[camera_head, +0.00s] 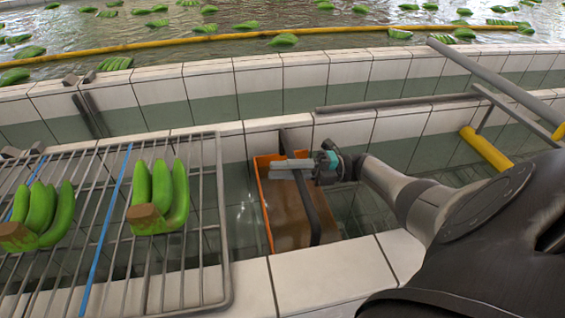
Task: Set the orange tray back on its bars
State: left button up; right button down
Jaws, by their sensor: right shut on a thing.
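The orange tray (265,208) sits in a tiled opening at the centre, with an orange rim and a brown inside. It looks slightly tilted, but what is under it is hidden. A dark strip (308,205) runs across it from back to front; I cannot tell whether it is a bar or part of the tray. My right gripper (282,169) comes in from the right and is shut at the tray's back part, its fingers crossing the dark strip. The exact contact is hidden by the fingers. My left gripper is not in view.
A wire rack (105,232) at left bears two green banana bunches (160,197). White tiled ledges (330,275) border the opening. Behind are a tiled wall, grey rails (395,103), a yellow cylinder (485,150) and a water basin with floating bunches and a yellow pipe (200,40).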

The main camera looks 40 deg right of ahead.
jog(key=shift+f, duration=0.1)
jog(key=c, duration=0.7)
grip_release()
jog(key=shift+o, duration=0.2)
jog(key=shift+f, duration=0.1)
